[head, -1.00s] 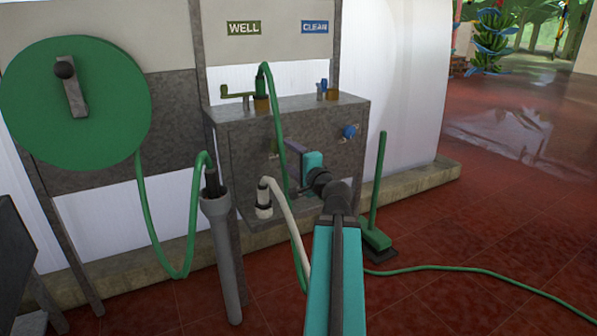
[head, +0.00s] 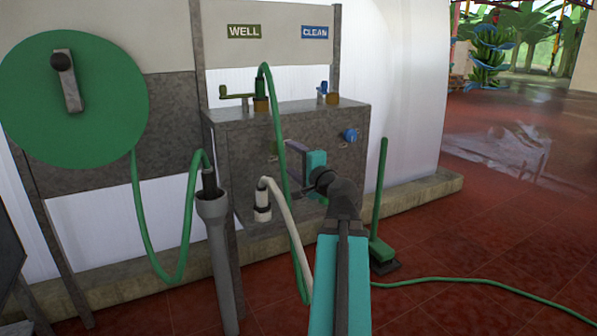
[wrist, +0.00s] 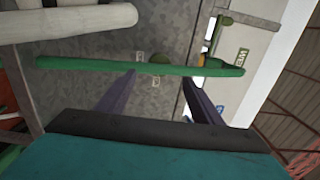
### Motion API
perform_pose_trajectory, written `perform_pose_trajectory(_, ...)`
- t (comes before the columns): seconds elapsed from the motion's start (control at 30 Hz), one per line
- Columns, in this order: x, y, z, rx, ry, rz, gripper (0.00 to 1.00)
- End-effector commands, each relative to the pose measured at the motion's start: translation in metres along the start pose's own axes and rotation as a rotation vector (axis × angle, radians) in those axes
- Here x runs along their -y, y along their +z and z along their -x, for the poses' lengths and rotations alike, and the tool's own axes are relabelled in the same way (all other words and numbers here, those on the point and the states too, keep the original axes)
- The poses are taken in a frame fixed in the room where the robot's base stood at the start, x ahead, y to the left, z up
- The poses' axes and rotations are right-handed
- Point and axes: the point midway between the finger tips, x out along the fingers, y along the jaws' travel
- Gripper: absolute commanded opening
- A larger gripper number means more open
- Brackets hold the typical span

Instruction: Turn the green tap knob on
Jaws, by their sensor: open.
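The green tap knob (head: 273,147) is on the front face of the grey metal box, partly hidden behind the green hose in the head view. In the wrist view the knob (wrist: 159,60) shows between the lines of my fingers, partly covered by the hose. My gripper (head: 290,160) is in front of the box, to the right of the knob, its fingers pointing at the panel. In the wrist view my gripper (wrist: 158,78) is open and empty, with its two dark fingers apart. I cannot tell how the knob is turned.
The green hose (wrist: 130,67) crosses between my gripper and the panel. A blue knob (head: 350,134) is on the box's right. A pale hose end (head: 263,200) sits below left. A green broom (head: 380,200) stands to the right. The floor at right is mostly clear.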

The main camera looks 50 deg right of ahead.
Motion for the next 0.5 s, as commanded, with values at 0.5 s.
perform_pose_trajectory(0.5,-0.003,0.001,0.019,-0.008,0.0,0.0,0.6)
